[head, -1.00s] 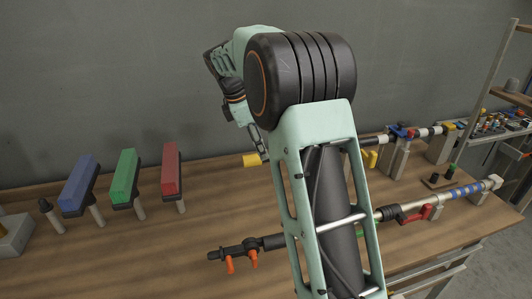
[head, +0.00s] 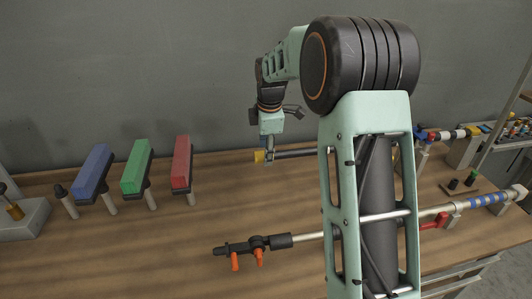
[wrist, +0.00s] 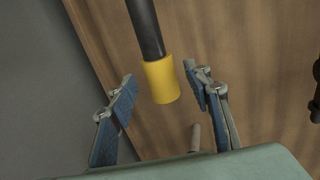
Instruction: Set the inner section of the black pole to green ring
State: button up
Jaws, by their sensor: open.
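A black pole (head: 296,153) with a yellow end (head: 259,156) lies along the back of the workbench. My arm hides its middle. Its far right part shows a blue clamp, then red, white and dark bands (head: 461,132); I cannot make out a green ring on it. My gripper (head: 268,145) points down at the yellow end. In the wrist view my gripper (wrist: 160,75) is open, with the black pole (wrist: 147,30) and its yellow end (wrist: 161,80) between its fingers, apart from both.
A second pole (head: 308,237) with orange levers, a red lever and blue bands lies in front. Blue (head: 93,170), green (head: 137,167) and red (head: 181,162) blocks stand on posts at left. Bare wood (head: 130,260) lies at front left.

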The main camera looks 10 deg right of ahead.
jog(key=shift+x, duration=0.95)
jog(key=shift+c, duration=0.3)
grip_shut()
